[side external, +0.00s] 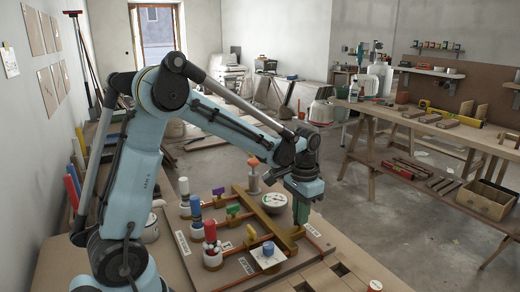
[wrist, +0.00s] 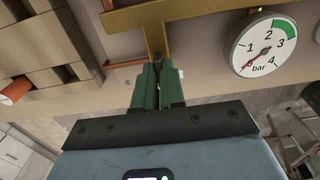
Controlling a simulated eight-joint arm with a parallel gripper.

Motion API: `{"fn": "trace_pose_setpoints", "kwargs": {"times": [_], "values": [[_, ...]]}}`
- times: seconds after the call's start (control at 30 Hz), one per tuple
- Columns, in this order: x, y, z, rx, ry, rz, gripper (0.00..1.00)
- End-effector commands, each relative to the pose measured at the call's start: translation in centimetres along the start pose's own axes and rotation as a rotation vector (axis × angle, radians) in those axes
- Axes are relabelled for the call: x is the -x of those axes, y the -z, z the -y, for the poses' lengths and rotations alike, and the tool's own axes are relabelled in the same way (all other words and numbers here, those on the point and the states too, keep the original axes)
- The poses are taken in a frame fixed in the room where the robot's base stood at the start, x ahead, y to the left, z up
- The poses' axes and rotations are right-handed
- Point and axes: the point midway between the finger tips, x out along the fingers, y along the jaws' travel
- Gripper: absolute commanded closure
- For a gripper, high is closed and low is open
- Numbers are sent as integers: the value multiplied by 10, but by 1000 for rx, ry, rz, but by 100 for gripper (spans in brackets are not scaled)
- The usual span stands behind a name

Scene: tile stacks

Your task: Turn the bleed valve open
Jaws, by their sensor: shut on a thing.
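My gripper (side external: 301,208) is at the right end of the brass manifold (side external: 286,240) in the side view, with its green fingers pointing down. In the wrist view, my gripper (wrist: 157,84) is shut at the end of a brass branch (wrist: 155,38). The fingers hide most of the part between them, which I take to be the bleed valve; its handle angle cannot be told. The round pressure gauge (wrist: 263,44) is beside the gripper, with its red needle near 0 bar. The gauge (side external: 274,202) also shows in the side view.
Red (side external: 210,230), blue (side external: 195,207) and white (side external: 184,187) topped cylinders stand left on the board. Small green (side external: 233,211) and purple (side external: 219,192) handles sit on copper pipes. A blue knob (side external: 268,247) is in front. A workbench (side external: 440,120) stands at right.

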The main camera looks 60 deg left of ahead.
Motion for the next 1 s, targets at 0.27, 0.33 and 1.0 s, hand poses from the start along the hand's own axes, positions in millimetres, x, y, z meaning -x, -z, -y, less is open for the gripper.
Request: {"fn": "trace_pose_setpoints", "kwargs": {"times": [0.27, 0.33, 1.0], "values": [[0, 0, 0, 23, 0, 2, 100], [0, 0, 0, 23, 0, 2, 100], [1, 0, 0, 20, 0, 0, 65]]}}
